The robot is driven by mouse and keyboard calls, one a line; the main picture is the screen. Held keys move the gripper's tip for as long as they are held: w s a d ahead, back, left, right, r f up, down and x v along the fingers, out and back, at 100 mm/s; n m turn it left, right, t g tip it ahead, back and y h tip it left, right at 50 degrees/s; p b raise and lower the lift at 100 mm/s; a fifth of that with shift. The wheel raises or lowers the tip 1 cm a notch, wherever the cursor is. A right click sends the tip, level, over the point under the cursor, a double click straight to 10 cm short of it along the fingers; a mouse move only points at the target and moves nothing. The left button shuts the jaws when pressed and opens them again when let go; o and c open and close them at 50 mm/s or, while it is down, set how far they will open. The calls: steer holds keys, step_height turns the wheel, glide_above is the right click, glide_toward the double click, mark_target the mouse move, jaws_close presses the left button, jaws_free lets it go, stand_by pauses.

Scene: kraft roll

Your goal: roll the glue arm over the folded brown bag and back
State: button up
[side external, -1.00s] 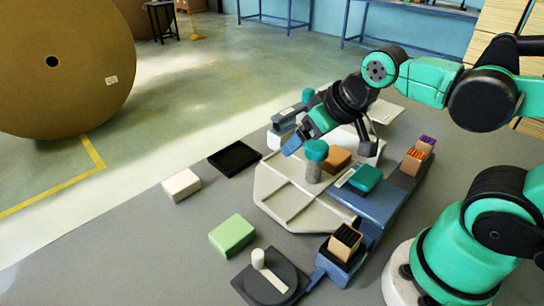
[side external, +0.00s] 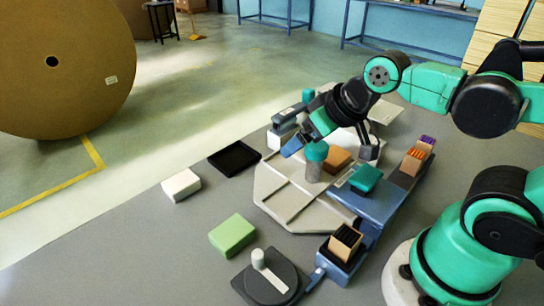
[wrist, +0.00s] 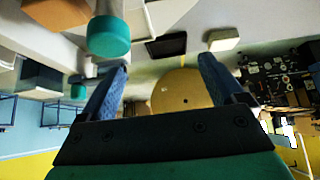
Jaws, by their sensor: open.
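The folded brown bag (side external: 337,159) lies on the cream platform (side external: 282,195), in the side view. A grey cylinder with a teal cap (side external: 316,152) stands upright just left of it. A second teal knob (side external: 308,95) rises by a blue-grey part at the platform's far end. I cannot tell which of these belongs to the glue arm. My gripper (side external: 331,151) is open and tilted above the platform, its fingers spread beside the bag and capped cylinder. In the wrist view, the teal cap (wrist: 108,37) is near the left finger, and nothing is between the fingers (wrist: 163,62).
A blue rail (side external: 375,205) with a teal block (side external: 365,178) runs right of the platform. A black tray (side external: 234,158), white block (side external: 181,184) and green block (side external: 232,235) lie left. A dark round pad (side external: 271,278) is in front. Bare table lies at left front.

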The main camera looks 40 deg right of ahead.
steer(key=shift+c, duration=1.3)
steer(key=g, duration=0.3)
glide_toward(309, 89)
steer(key=x, duration=0.4)
steer(key=shift+a+f, duration=0.2)
steer(key=shift+f, duration=0.05)
steer(key=shift+d+f, duration=0.2)
steer(key=shift+f, duration=0.05)
steer(key=shift+x, duration=2.65)
steer(key=shift+w, duration=0.1)
jaws_close()
steer(key=shift+a, duration=0.1)
